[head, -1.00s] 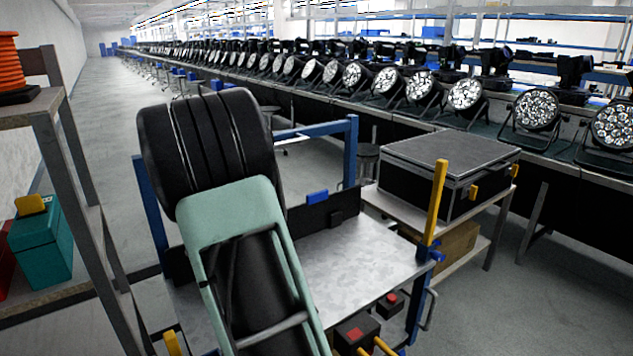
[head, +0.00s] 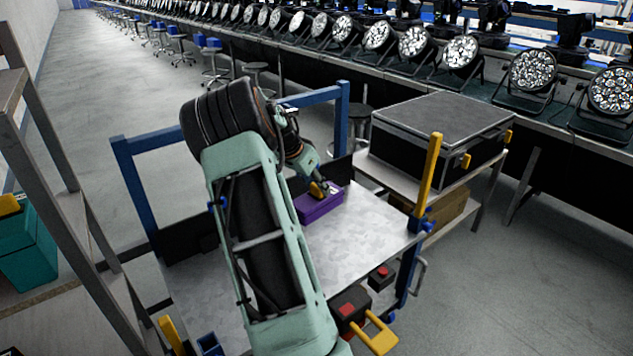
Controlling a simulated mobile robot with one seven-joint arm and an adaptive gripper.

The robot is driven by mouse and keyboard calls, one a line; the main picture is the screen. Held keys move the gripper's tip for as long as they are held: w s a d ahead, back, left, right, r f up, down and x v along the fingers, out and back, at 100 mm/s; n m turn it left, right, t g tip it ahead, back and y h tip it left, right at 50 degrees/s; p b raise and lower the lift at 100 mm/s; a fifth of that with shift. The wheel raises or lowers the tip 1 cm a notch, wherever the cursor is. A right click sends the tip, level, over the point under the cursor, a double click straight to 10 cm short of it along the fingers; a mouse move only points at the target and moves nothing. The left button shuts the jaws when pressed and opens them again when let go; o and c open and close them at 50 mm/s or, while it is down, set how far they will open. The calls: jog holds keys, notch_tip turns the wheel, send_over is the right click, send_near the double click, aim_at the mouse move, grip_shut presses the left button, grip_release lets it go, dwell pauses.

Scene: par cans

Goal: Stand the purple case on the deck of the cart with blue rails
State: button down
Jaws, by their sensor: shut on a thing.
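The purple case (head: 320,204) is at the far part of the metal deck (head: 350,240) of the cart with blue rails (head: 145,200). It looks upright and appears to rest on the deck or hang just above it; I cannot tell which. My gripper (head: 319,188) is above the case, shut on its yellow handle.
A black flight case (head: 440,140) stands on a side table right of the cart. A yellow post (head: 428,180) rises at the deck's right corner. A shelf with a teal case (head: 28,245) is at left. The deck's right front is clear.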

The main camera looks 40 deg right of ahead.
aim_at(299, 206)
notch_tip(299, 206, down, 16)
jog(key=b, duration=0.8)
jog(key=shift+b, duration=0.4)
jog(key=shift+f, duration=0.1)
jog(key=c, duration=1.3)
grip_release()
jog(key=v, duration=1.2)
jog(key=shift+w, duration=0.1)
